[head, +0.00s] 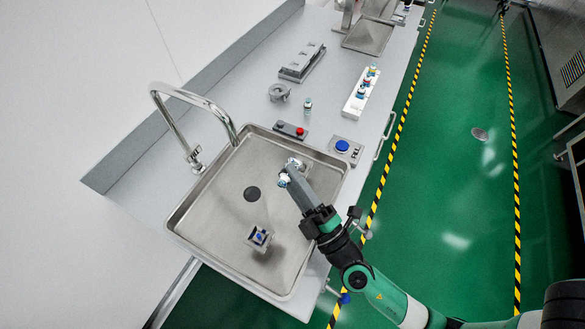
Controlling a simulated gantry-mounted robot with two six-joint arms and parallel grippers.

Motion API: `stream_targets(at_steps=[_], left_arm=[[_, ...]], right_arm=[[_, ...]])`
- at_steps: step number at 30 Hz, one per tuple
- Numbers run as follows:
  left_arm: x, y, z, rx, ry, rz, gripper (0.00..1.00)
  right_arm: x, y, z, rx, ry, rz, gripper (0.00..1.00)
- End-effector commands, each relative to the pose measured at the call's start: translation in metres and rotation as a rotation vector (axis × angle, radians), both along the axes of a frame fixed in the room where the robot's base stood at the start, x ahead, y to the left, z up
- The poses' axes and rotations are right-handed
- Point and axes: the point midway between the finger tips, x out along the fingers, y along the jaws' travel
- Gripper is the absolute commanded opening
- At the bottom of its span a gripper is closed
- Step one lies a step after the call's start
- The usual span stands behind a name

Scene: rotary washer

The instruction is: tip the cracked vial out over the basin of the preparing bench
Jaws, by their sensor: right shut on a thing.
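The steel basin (205,221) is set into the grey bench (137,187). My right gripper (291,173) reaches in from the lower right over the basin's upper right part. It is shut on a small pale vial (284,181) with a bluish end, which shows at the fingertips. The vial looks tilted rather than upright, and the fingers hide part of it. Any crack is too small to tell, and I cannot see liquid leaving it. My left gripper is out of view.
A curved tap (205,103) arches over the left rim. Behind the basin are a button box (291,131), a blue button (342,146), a standing vial (307,106) and a white rack (357,105).

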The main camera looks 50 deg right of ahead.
Motion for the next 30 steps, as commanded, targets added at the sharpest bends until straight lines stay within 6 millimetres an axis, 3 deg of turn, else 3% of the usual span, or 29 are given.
stream_targets(at_steps=[1,30], left_arm=[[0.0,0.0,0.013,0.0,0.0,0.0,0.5],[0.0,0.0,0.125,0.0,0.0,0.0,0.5]], right_arm=[[0.0,0.0,0.006,0.023,0.01,0.0,0.0],[0.0,0.0,0.016,0.707,0.175,0.0,0.0]])
